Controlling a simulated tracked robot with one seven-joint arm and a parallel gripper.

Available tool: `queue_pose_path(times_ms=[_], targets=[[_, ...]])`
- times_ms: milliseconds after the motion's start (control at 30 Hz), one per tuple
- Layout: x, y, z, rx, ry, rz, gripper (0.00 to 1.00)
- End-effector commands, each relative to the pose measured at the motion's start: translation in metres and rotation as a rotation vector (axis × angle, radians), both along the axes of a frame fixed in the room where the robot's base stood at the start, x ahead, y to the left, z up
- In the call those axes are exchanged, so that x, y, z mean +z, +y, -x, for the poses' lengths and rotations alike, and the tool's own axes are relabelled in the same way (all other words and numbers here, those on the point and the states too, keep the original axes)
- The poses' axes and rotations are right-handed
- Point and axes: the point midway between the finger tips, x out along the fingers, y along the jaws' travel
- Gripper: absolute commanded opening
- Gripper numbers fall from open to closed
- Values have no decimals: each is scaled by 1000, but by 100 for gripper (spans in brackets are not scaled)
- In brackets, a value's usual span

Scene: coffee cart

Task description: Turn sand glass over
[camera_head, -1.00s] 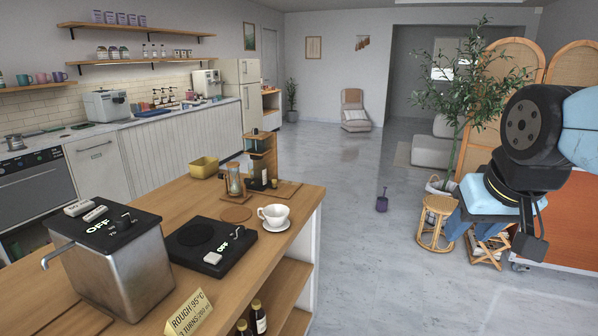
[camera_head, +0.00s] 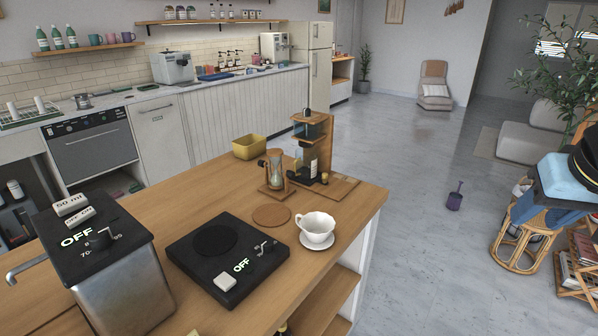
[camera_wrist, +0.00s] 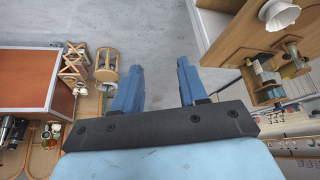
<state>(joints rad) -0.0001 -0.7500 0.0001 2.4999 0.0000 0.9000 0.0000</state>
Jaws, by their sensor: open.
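The sand glass (camera_head: 275,171) stands upright in a wooden frame on the wooden counter (camera_head: 340,205), left of a wooden stand (camera_head: 316,150) with a dark bottle-like part. It is small in the head view, so I cannot tell where its sand lies. In the wrist view, my gripper (camera_wrist: 157,85) is open and empty, with two blue fingers over the grey floor, apart from the counter.
A white cup on a saucer (camera_head: 317,246), a round wooden coaster (camera_head: 271,216), a black hot plate (camera_head: 229,258), a metal boiler (camera_head: 125,285) and a yellow box (camera_head: 249,147) share the counter. A rattan stool (camera_head: 520,240) stands on the floor at right. The floor between is mostly clear.

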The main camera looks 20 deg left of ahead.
Motion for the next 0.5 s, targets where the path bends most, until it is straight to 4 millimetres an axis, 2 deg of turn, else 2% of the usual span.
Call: queue_pose_path(times_ms=[300, 400, 500], targets=[[0, 0, 0, 0, 0, 0, 43], [0, 1, -1, 2, 4, -4, 52], [-4, 8, -5, 12, 29, -24, 52]])
